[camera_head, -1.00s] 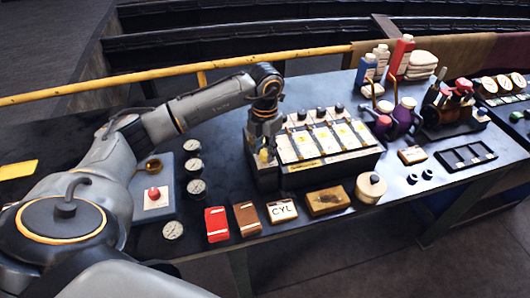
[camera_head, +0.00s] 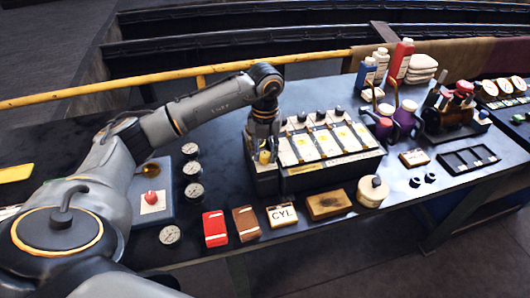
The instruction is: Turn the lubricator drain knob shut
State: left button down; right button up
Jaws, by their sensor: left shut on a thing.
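The lubricator (camera_head: 330,168) is a dark box on the bench with several white front panels, yellow marks and dark knobs along its top edge. My left gripper (camera_head: 264,154) points down at the lubricator's left end and is shut on a small yellow knob (camera_head: 264,157), which looks like the drain knob. The fingers hide part of the knob, so its turn angle cannot be read. My right gripper is not in view.
Gauges (camera_head: 193,191) stand left. Bottles (camera_head: 400,58) and a dark tray (camera_head: 467,160) are right.

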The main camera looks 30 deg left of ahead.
aim_at(265, 155)
pick_arm(q)
jog(key=shift+r, duration=0.1)
jog(key=c, duration=1)
grip_release()
notch_tip(265, 155, up, 12)
jog(key=shift+f, duration=0.1)
